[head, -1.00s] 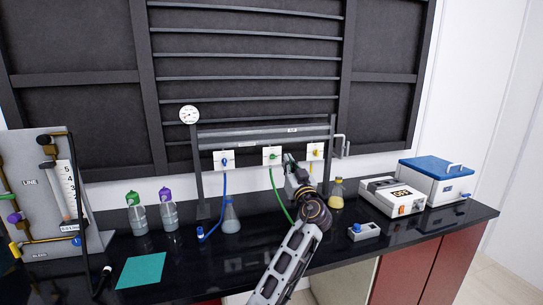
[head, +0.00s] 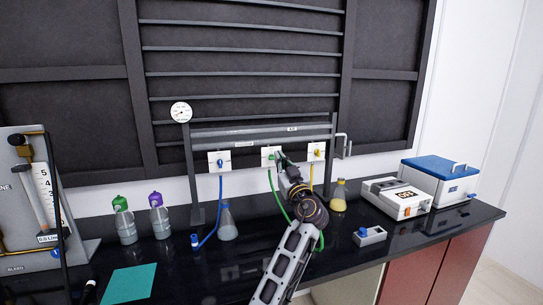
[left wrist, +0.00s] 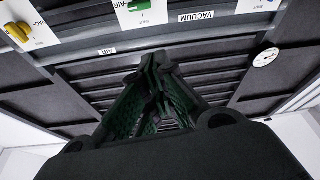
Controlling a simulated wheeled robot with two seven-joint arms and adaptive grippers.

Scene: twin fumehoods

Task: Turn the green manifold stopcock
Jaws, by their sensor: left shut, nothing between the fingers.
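The green stopcock (head: 271,157) sits on the middle white plate of the grey manifold, with a green hose hanging below it. In the left wrist view the green handle (left wrist: 139,5) shows at the top edge, partly cut off. My left gripper (head: 280,155) is shut and empty, its tips close to the right side of the green stopcock's plate. In the left wrist view its dark fingers (left wrist: 155,72) are together, apart from the handle in the picture. Whether they touch the stopcock I cannot tell. My right gripper is not in view.
A blue stopcock (head: 220,162) is to the left and a yellow one (head: 317,153) close to the right. A conical flask (head: 227,222) and a yellow flask (head: 338,195) stand below. A hotplate-like box (head: 396,198) is at right.

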